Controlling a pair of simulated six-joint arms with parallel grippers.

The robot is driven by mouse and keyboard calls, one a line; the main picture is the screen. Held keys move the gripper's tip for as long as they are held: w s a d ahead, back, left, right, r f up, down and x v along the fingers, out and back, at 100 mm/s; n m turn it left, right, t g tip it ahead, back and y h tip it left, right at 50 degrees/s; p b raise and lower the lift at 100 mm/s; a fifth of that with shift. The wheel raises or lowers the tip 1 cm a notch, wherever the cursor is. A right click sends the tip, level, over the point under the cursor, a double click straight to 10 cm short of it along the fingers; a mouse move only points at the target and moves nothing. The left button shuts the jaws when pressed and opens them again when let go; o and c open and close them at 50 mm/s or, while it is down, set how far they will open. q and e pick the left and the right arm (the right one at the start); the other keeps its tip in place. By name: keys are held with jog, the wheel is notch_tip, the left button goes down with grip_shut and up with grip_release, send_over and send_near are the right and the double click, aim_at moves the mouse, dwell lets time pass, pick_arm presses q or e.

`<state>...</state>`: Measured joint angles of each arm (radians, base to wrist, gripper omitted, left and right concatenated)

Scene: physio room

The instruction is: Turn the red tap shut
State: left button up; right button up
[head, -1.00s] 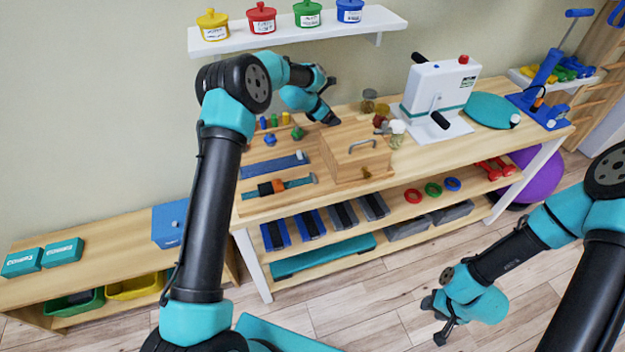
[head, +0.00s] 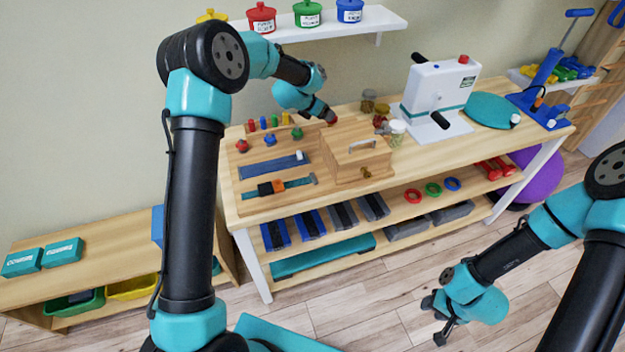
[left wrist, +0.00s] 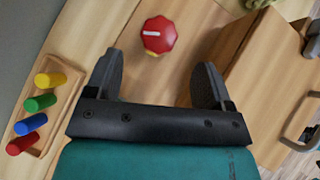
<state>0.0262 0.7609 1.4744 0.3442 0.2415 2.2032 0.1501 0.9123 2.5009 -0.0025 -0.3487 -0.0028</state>
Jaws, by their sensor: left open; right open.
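The red tap (left wrist: 158,36) is a round, lobed knob with a white bar across its top, on a wooden surface in the left wrist view. In the head view it shows as a bit of red (head: 332,121) at the tip of my left gripper (head: 328,116), mostly covered. In the left wrist view my left gripper (left wrist: 160,70) is open and empty, its two fingers pointing toward the tap, which lies just beyond and between the fingertips. No contact shows. My right gripper (head: 433,321) is open and empty, over the floor, far from the tap.
A wooden box with a handle (head: 352,163) stands close to the tap. Coloured pegs (left wrist: 38,103) stand in a tray on the other side. Another red knob (head: 241,146), a blue one (head: 270,139) and a green one (head: 297,133) are on the board. Jars (head: 397,133) stand to the right.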

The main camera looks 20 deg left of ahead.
pick_arm(q)
jog(key=v, duration=1.1)
jog(key=s+d+f+m+g, duration=0.1)
jog(key=s+d+f, duration=0.2)
jog(key=s, duration=0.3)
jog(key=s+d+f+m+g+h, duration=0.1)
jog(key=s+d+f+g, duration=0.1)
jog(key=s+d+f, duration=0.2)
jog(key=s+d+f+m+g+h, duration=0.1)
jog(key=s+d+f+m+g, duration=0.1)
jog(key=s, duration=0.8)
jog(key=shift+s+d+f, duration=0.2)
jog(key=shift+d+f, duration=0.55)
jog(key=shift+f, duration=0.4)
